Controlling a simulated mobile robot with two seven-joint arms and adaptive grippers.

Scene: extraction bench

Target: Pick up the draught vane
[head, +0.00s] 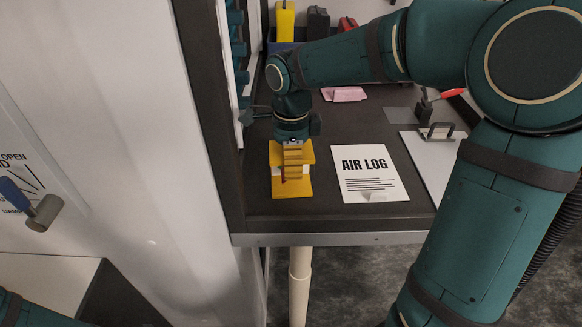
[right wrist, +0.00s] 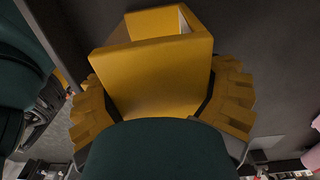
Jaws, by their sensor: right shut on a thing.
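The draught vane appears to be the yellow bent-plate piece (head: 292,191) at the front left of the dark bench. It has a flat top and base with an open gap between them, and also shows in the right wrist view (right wrist: 155,75). My right gripper (head: 293,165) comes down over it. Its ridged yellow fingers are shut on the piece, one on each side in the right wrist view (right wrist: 160,105). Whether the base touches the bench cannot be told. My left gripper is out of view.
An AIR LOG sheet (head: 369,174) lies right of the piece, with a clipboard (head: 430,160) beyond. A pink pad (head: 344,94) lies farther back. A post and wall stand close on the left, with a blue-handled lever (head: 42,211). The bench's front edge (head: 330,239) is near.

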